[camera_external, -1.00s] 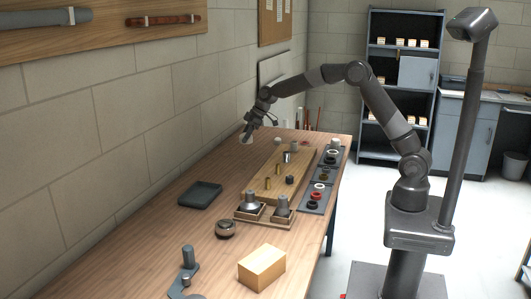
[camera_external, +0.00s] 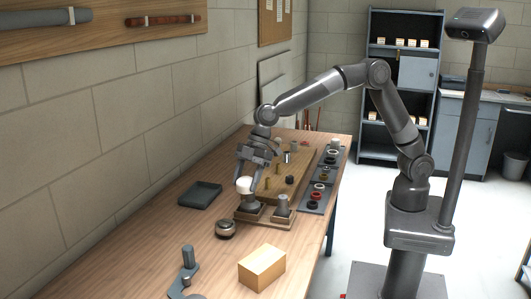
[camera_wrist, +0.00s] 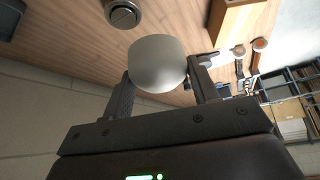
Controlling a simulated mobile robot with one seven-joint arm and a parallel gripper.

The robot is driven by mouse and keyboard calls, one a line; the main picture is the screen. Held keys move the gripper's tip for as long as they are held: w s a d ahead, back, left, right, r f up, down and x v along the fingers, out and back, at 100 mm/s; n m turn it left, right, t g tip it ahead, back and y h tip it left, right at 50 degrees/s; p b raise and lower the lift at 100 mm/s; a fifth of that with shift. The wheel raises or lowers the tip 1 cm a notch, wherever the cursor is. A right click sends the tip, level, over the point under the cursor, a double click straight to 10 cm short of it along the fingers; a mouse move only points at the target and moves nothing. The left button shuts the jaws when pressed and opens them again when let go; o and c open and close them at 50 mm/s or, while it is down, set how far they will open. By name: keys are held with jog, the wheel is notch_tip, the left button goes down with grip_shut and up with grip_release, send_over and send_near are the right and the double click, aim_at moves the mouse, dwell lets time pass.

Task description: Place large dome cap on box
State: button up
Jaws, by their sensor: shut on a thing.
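The large dome cap (camera_external: 244,185) is pale and rounded. My gripper (camera_external: 251,183) is shut on it, and it shows between the two fingers (camera_wrist: 158,76) in the wrist view (camera_wrist: 157,60). In the external view the cap appears just above the left metal fitting on the wooden stand; I cannot tell the gap between them. The tan box (camera_external: 262,268) stands on the table nearer the camera, apart from my gripper. It also shows at the top right of the wrist view (camera_wrist: 238,18).
A round dark-and-metal part (camera_external: 225,229) lies between stand and box. A grey clamp-like fixture (camera_external: 187,268) stands front left. A dark tray (camera_external: 200,195) lies by the wall. The wooden stand (camera_external: 265,217) holds two metal fittings. Rings lie on dark mats (camera_external: 313,201) along the right edge.

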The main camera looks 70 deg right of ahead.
jog(key=s+a+n, duration=0.2)
jog(key=s+a, duration=0.4)
jog(key=s, duration=0.1)
send_near(259, 262)
jog(key=shift+w+a+f+g, duration=0.2)
jog(key=shift+w+a+g, duration=0.2)
jog(key=shift+w+a, duration=0.5)
jog(key=shift+s+a+f, duration=0.2)
jog(key=shift+a+f, duration=0.15)
jog(key=shift+a, duration=0.1)
jog(key=shift+f, duration=1.9)
jog(key=shift+f, duration=0.15)
jog(key=o, duration=1)
jog(key=shift+c, duration=0.2)
